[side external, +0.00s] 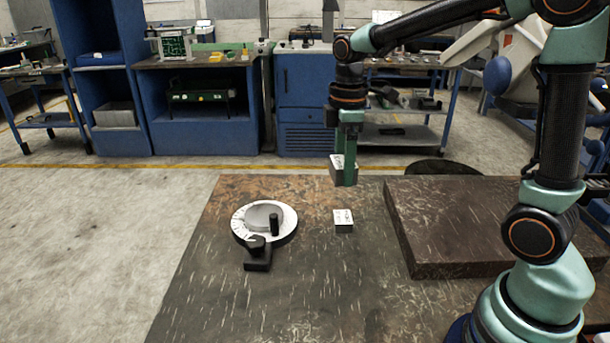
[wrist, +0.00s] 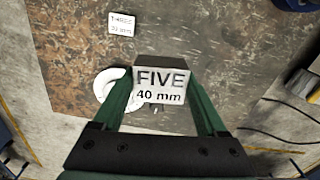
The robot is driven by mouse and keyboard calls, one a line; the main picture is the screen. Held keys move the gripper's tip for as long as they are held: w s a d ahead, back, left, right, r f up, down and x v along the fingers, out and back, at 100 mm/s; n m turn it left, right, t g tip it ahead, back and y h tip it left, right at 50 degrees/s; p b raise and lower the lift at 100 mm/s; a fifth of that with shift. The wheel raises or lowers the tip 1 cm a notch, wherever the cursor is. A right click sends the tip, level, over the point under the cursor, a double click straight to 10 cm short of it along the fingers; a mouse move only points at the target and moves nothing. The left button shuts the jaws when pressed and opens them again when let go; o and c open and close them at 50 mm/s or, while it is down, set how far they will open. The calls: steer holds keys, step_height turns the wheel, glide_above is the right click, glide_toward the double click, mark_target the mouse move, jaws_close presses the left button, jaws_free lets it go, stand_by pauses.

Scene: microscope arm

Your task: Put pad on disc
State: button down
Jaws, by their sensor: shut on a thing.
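My gripper (side external: 346,177) is shut on a block labelled "FIVE 40 mm" (wrist: 161,86) and holds it in the air above the far part of the table. The held block also shows in the side view (side external: 337,169), partly covered by a green finger. A round white dial disc (side external: 289,221) with marks on its rim lies on the table, below and left of my gripper. A grey round plate (side external: 262,214) and a black peg (side external: 274,224) show on it. In the wrist view the disc (wrist: 104,80) is partly hidden by my left finger. I see nothing marked as a pad.
A second, smaller labelled block (side external: 343,220) sits on the table right of the disc; its label is hard to read. A black bracket with a knob (side external: 257,257) stands at the disc's front edge. A raised dark slab (side external: 450,225) lies right. The front table is clear.

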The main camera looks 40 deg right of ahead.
steer(key=w+a+f+n, duration=0.2)
steer(key=w+a, duration=0.1)
steer(key=w, duration=0.9)
steer(key=n, duration=0.2)
glide_toward(264, 214)
steer(key=shift+w+f, duration=0.15)
steer(key=shift+f, duration=2.85)
steer(key=shift+f, duration=0.15)
jaws_free()
steer(key=shift+f, duration=0.1)
